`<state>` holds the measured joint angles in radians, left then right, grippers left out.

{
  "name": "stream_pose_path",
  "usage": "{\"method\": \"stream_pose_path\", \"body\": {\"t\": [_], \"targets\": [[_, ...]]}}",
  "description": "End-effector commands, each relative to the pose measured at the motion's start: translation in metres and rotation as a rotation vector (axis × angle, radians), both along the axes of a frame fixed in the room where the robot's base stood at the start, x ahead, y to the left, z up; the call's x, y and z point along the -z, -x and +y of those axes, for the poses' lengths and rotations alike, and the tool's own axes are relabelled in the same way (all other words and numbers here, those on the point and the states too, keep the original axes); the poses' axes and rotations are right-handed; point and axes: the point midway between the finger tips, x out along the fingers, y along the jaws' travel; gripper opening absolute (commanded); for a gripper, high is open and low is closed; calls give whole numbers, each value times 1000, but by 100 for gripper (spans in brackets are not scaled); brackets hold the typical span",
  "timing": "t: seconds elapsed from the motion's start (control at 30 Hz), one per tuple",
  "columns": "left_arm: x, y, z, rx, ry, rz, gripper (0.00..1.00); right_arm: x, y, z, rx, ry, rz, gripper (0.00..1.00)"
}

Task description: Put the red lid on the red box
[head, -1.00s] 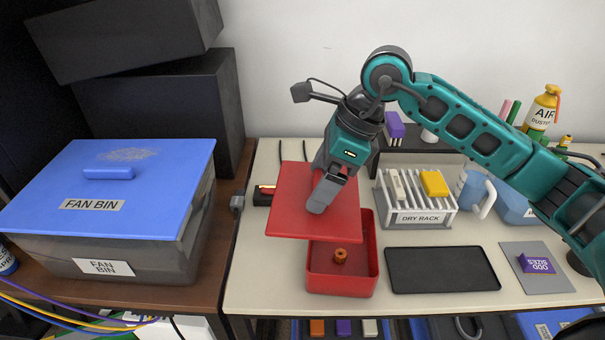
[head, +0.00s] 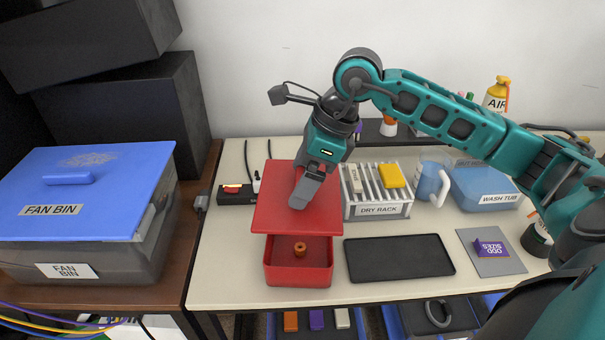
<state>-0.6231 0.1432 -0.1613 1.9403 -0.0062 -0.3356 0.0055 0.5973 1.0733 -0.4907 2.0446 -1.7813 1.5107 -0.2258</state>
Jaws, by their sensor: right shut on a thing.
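The red lid (head: 275,208) is a flat red panel held over the back part of the red box (head: 299,273). The box stands open at the front, and a small orange-brown ring-like piece (head: 300,249) lies inside it. My right gripper (head: 303,195) is shut on the red lid from above; its fingers hide the point of grip. Whether the lid touches the box rim cannot be told. My left gripper is not in view.
A dry rack (head: 378,211) stands close to the right of the lid, with a black tray (head: 398,259) in front of it. A blue-lidded fan bin (head: 110,228) is at the left. A grey mat (head: 505,264) lies at the right.

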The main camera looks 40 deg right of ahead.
Motion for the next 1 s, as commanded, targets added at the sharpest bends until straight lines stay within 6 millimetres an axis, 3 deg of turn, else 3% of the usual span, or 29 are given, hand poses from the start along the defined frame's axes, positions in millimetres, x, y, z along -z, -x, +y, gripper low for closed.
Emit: {"method": "stream_pose_path", "body": {"t": [0.3,0.6,1.0], "targets": [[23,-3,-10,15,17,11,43,32,0,0,0,0,0,47],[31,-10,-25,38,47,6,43,65,0,0,0,1,0,47],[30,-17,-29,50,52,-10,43,78,0,0,0,1,-1,47]]}}
